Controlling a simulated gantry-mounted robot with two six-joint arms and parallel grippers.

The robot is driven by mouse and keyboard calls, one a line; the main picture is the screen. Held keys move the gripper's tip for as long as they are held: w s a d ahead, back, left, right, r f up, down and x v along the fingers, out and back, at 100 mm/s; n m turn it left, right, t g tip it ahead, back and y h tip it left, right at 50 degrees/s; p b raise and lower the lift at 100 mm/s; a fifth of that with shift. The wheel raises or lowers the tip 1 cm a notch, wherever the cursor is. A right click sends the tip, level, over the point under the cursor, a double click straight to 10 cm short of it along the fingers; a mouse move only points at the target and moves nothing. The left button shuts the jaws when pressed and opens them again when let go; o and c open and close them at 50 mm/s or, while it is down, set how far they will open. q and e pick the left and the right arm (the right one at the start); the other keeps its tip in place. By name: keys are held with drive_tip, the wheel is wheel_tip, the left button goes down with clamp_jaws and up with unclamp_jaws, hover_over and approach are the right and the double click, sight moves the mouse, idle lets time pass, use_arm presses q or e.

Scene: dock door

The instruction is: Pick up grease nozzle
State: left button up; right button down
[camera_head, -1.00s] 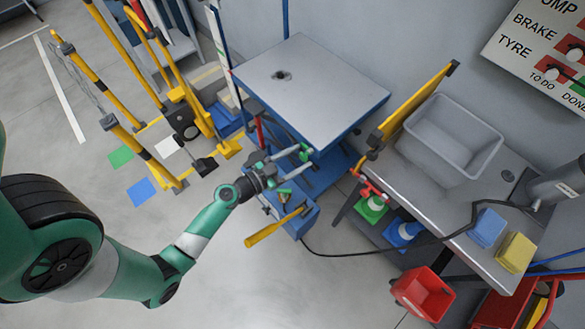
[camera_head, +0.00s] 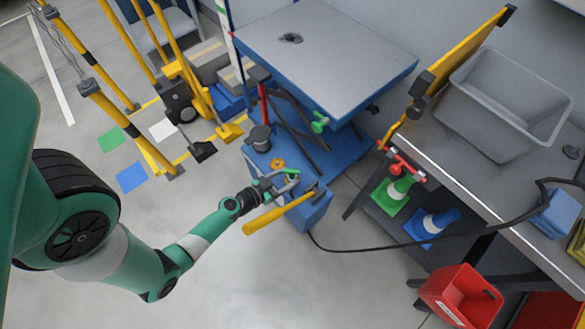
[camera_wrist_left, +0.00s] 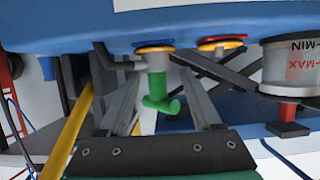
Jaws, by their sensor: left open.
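A green nozzle with a crosspiece (camera_wrist_left: 158,92), which I take for the grease nozzle, sits in a yellow-and-blue ringed holder on the blue cart. In the head view the nozzle (camera_head: 291,178) is small and partly hidden by my gripper. My right gripper is not in view.
The lift table (camera_head: 330,50) is behind; open floor is in front.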

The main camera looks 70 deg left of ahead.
sight(298, 176)
use_arm(q)
drive_tip(key=x, duration=0.5)
drive_tip(key=shift+w+b, duration=0.3)
drive_tip(key=shift+w, duration=0.15)
drive_tip(key=shift+s+d, duration=0.1)
drive_tip(key=shift+s, duration=0.1)
clamp_jaws()
